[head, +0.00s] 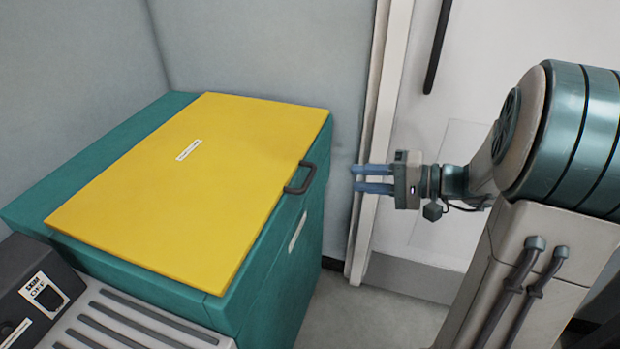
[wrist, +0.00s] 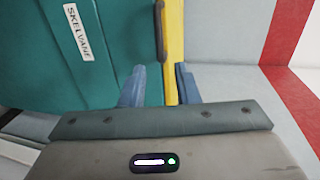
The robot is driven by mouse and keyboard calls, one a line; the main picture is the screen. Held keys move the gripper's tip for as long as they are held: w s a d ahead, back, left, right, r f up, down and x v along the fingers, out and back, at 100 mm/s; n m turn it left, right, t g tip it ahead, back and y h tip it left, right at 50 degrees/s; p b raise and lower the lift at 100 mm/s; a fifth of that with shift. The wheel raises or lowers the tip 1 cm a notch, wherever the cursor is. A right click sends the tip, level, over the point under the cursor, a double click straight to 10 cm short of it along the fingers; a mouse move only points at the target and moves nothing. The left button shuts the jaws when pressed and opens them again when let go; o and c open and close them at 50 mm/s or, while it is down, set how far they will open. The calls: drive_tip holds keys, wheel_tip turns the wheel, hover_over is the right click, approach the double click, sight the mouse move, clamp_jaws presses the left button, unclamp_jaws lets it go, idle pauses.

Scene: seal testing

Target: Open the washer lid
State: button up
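The washer (head: 285,255) is a teal box with a flat yellow lid (head: 215,170), which lies shut on its top. A dark handle (head: 301,180) sticks out from the lid's right edge. My gripper (head: 354,178) is to the right of the handle, apart from it, with its two blue fingers pointing left at the washer. The fingers are parted with nothing between them. In the wrist view the teal side panel, the yellow lid edge (wrist: 172,45) and the dark handle (wrist: 160,32) show ahead of my gripper (wrist: 160,69).
A grey wall stands behind the washer, and a pale door frame (head: 380,120) rises behind my gripper. A grey ribbed surface with a dark control box (head: 35,295) sits at the lower left. Floor (head: 375,320) is clear between the washer and my arm.

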sight(310, 174)
drive_tip(key=x, duration=1.2)
drive_tip(key=shift+s, duration=0.1)
clamp_jaws()
